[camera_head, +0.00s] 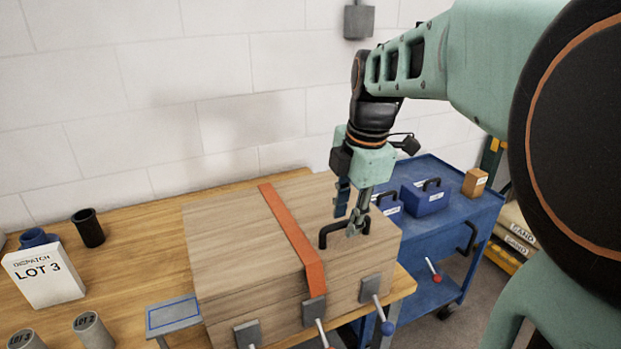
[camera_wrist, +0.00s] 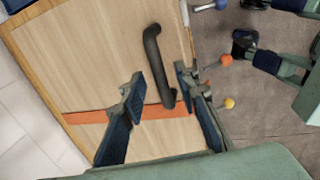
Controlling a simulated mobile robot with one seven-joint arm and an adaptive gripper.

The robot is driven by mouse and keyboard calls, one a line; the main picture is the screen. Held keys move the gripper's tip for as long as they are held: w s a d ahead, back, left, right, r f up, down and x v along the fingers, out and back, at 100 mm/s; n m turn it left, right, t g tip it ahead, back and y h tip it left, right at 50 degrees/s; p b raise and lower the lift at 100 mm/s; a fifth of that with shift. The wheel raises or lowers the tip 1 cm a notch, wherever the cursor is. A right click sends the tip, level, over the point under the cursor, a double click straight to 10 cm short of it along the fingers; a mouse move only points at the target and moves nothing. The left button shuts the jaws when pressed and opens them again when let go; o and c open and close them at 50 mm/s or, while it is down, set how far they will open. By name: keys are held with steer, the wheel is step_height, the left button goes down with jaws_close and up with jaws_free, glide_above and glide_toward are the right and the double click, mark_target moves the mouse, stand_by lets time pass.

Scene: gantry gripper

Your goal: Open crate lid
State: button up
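The wooden crate (camera_head: 245,240) stands on the bench with its lid (camera_head: 228,215) down. An orange strap (camera_head: 292,238) runs across the lid and also shows in the wrist view (camera_wrist: 85,117). A black bar handle (camera_head: 326,232) rises from the lid right of the strap. My gripper (camera_head: 347,218) is open and points down at the handle. In the wrist view, the handle (camera_wrist: 153,55) has its lower end between my parted fingers (camera_wrist: 160,84); contact is not clear. Grey latches (camera_head: 314,311) with ball-ended levers line the crate's front edge.
A blue cart (camera_head: 440,247) with blue boxes (camera_head: 426,198) stands right of the bench. A LOT 3 sign (camera_head: 45,277), a black cup (camera_head: 88,228) and grey cylinders (camera_head: 92,331) sit on the left. A white block wall (camera_head: 120,90) is behind.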

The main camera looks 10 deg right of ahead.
jaws_close()
stand_by(0.4)
